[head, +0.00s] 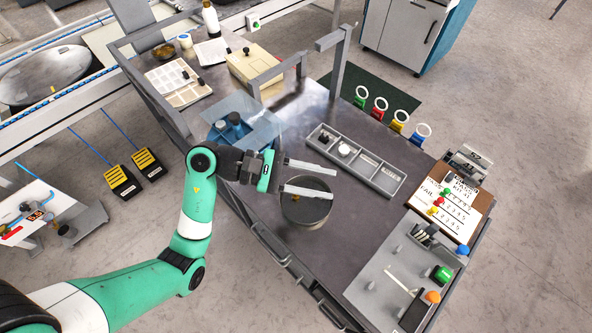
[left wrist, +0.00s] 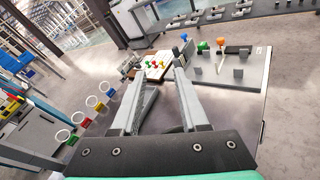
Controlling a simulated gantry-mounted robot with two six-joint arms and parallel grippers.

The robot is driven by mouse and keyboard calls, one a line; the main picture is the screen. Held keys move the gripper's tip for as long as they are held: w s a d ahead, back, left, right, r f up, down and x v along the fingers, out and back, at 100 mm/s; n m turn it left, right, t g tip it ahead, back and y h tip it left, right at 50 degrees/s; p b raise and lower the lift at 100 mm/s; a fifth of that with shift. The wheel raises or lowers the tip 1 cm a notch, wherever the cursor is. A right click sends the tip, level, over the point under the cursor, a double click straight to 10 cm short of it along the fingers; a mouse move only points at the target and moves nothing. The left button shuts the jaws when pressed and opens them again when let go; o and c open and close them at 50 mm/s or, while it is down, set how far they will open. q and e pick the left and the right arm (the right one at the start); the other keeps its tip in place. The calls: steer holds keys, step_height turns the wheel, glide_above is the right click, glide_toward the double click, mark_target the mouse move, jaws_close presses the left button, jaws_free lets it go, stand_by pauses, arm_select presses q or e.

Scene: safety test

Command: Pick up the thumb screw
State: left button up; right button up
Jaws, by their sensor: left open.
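My left gripper (head: 333,181) is open and empty, its two pale fingers pointing right over the dark metal table (head: 350,225). Its fingers also show spread in the left wrist view (left wrist: 165,78). A round grey dish (head: 308,214) sits below the fingers, partly hidden by the nearer one, with a small brass-coloured piece (head: 296,198) in it. A grey compartment tray (head: 381,183) lies just beyond, holding a small dark part (head: 325,138) and a white round part (head: 344,151). I cannot tell for certain which small part is the thumb screw. My right gripper is not in view.
Several coloured ring-topped tags (head: 379,107) line the far edge. A clipboard (head: 457,214) and a grey fixture panel (head: 372,291) with coloured knobs are at the right. A blue tray (head: 219,136) and an upright metal frame (head: 339,60) stand behind the gripper. Bare table lies between dish and panel.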

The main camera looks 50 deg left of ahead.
arm_select(q)
steer(key=s+a+f+n+y+p, duration=0.1)
steer(key=s+a+f+n+y, duration=0.25)
steer(key=a+f, duration=0.35)
steer(key=n+y+p, duration=0.2)
steer(key=n, duration=0.2)
glide_toward(296, 196)
steer(key=shift+v, duration=0.95)
steer(key=shift+a+b, duration=0.1)
steer(key=shift+b, duration=0.2)
steer(key=shift+w+f, duration=0.2)
steer(key=shift+w, duration=0.15)
steer(key=b+x, duration=0.2)
steer(key=x, duration=0.2)
steer(key=shift+w+d+f, duration=0.1)
steer(key=shift+d+f, duration=0.05)
steer(key=shift+d, duration=0.15)
steer(key=shift+w+d, duration=0.15)
steer(key=shift+w, duration=0.25)
steer(key=b+x, duration=0.3)
steer(key=x, duration=0.2)
steer(key=shift+w+d+f, duration=0.1)
steer(key=shift+w+f, duration=0.1)
steer(key=shift+w+d, duration=0.1)
steer(key=shift+w, duration=0.05)
jaws_close()
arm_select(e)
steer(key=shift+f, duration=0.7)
